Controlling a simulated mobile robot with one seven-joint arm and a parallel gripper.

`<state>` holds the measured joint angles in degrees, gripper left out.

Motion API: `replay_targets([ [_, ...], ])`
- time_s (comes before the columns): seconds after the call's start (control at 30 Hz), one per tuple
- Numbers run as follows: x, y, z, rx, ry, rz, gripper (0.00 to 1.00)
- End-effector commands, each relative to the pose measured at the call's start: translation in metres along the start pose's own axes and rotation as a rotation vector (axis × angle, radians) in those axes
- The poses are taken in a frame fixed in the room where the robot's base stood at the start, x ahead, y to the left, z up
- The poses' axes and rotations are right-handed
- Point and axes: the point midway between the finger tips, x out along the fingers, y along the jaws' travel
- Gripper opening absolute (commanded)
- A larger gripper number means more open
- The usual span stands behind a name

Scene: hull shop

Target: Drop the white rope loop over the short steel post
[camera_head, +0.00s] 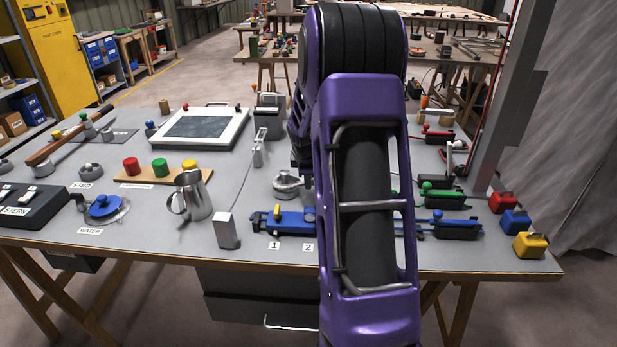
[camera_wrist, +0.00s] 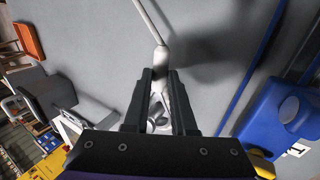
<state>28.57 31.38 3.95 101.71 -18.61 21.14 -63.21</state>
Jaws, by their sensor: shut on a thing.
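My gripper (camera_wrist: 160,75) shows in the wrist view, with its two dark fingers shut on a white piece (camera_wrist: 160,58) that looks like part of the white rope loop. A thin pale strand runs up from it to the top edge; the whole loop does not show. A shiny steel fitting (camera_wrist: 158,118) shows between the fingers, farther in. In the head view a round steel fitting (camera_head: 286,184) stands on the bench beside my arm, partly hidden; I cannot tell for certain if it is the short steel post. My arm hides the gripper in the head view.
A blue clamp (camera_head: 285,222) lies at the bench's front, also in the wrist view (camera_wrist: 282,115). A steel jug (camera_head: 192,196) and a grey block (camera_head: 225,231) stand left. Red, blue and yellow blocks (camera_head: 530,245) sit at the right corner.

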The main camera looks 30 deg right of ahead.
Motion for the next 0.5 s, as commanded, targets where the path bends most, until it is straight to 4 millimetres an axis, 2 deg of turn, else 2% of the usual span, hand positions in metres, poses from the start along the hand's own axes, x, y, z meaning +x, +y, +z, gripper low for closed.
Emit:
replay_targets([
  [0.2,-0.0001,0.0002,0.0001,0.0,0.0,0.0,0.0],
  [0.23,-0.0001,0.0001,0.0001,0.0,0.0,0.0,0.26],
  [0.4,-0.0001,0.0002,0.0001,0.0,0.0,0.0,0.56],
  [0.5,-0.0001,0.0001,0.0001,0.0,0.0,0.0,0.59],
])
